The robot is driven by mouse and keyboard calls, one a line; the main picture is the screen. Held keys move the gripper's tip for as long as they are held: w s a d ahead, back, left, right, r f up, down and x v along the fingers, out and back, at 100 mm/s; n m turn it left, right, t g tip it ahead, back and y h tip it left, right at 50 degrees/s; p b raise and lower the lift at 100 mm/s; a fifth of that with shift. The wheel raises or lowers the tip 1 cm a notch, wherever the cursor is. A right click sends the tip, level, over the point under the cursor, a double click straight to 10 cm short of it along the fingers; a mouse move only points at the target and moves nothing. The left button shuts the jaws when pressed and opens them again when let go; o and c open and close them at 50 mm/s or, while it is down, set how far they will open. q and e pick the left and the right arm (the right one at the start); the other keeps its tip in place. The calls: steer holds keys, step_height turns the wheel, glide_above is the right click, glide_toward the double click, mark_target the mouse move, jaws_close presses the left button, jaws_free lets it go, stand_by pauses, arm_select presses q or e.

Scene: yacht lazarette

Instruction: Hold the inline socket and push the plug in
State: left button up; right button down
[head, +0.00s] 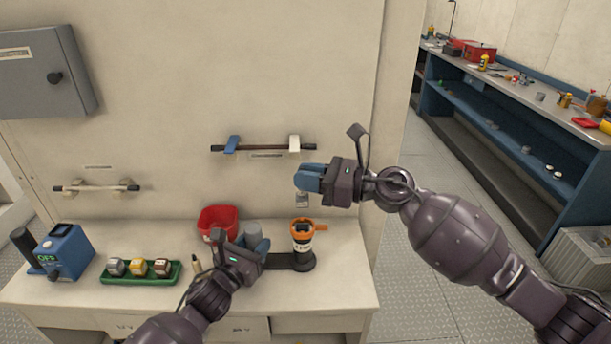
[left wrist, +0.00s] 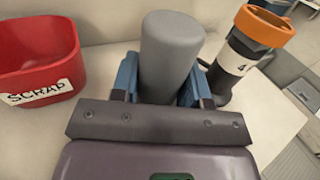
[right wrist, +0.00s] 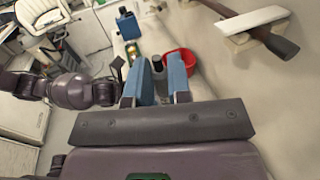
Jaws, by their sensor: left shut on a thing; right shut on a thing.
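My left gripper (head: 254,247) is low over the bench, shut on a plain grey cylinder, which I take to be the inline socket (left wrist: 171,55). The cylinder stands up between the blue fingers in the left wrist view, and its top shows in the head view (head: 252,231). My right gripper (head: 308,179) is higher and to the right, in front of the wall, with its fingers pointing left. It is shut on a small, mostly hidden piece, taken as the plug; a dark-tipped grey part (right wrist: 158,68) shows between its fingers. The two grippers are well apart.
A red SCRAP bin (head: 217,222) stands behind my left gripper. A black holder with an orange ring (head: 302,235) stands just right of it. A green tray (head: 140,273) and a blue box (head: 65,250) are at left. A wall rail (head: 263,148) is above.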

mark_target(307, 193)
steer(key=shift+f, duration=2.15)
steer(key=shift+f, duration=2.2)
stand_by(0.7)
steer(key=c, duration=1)
jaws_free()
steer(key=shift+d, duration=0.1)
steer(key=v, duration=1.2)
arm_select(q)
steer(key=o, duration=1.2)
